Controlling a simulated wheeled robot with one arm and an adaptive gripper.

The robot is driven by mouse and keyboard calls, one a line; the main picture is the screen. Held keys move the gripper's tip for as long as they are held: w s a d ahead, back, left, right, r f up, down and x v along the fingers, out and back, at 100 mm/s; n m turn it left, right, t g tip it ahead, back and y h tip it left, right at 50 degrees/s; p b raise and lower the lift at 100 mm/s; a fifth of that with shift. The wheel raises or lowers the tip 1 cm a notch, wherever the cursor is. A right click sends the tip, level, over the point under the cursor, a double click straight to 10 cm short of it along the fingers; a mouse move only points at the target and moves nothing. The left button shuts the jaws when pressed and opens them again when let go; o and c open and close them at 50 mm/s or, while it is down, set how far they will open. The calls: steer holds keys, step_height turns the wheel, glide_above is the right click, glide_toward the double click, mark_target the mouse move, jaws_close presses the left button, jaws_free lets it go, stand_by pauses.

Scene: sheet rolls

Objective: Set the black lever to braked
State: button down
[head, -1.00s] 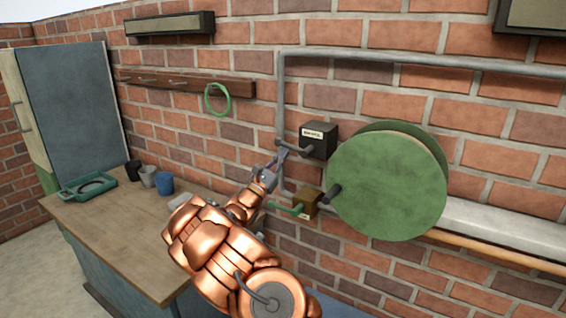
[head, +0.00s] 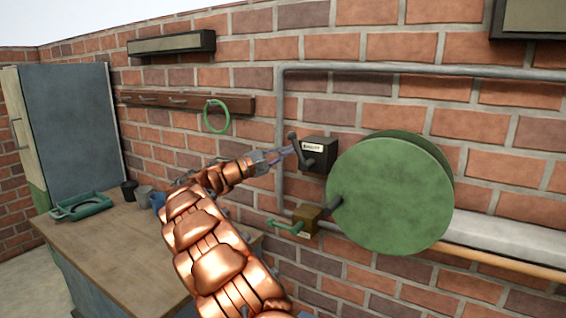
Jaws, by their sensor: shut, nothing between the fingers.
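The black lever (head: 294,140) sits on the front of a black box (head: 322,151) on the brick wall, just left of the green roll. The lever points up and slightly left. A small white label (head: 312,147) is on the box, too small to read surely. My gripper (head: 289,151) is shut and empty, its tips right at the lever's left side. I cannot tell whether they touch it. My copper arm reaches up from the bottom of the view.
The large green roll (head: 390,195) stands right of the box. Below is a brass box (head: 307,217) with a green lever (head: 287,228). A grey pipe (head: 281,110) runs beside them. The workbench (head: 110,240) holds a green tray (head: 80,207) and cups.

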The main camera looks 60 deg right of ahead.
steer(key=shift+s+r+m+y+b, duration=0.35)
steer(key=shift+s+m+y, duration=0.1)
steer(key=shift+m, duration=0.4)
steer(key=shift+s+r+m+y+b, duration=0.25)
steer(key=shift+s+r+m+y, duration=0.15)
steer(key=shift+m, duration=0.45)
steer(key=shift+w, duration=0.1)
steer(key=w+d+v, duration=0.1)
steer(key=w+v, duration=0.1)
steer(key=v, duration=1.1)
steer(key=shift+d+f, duration=0.25)
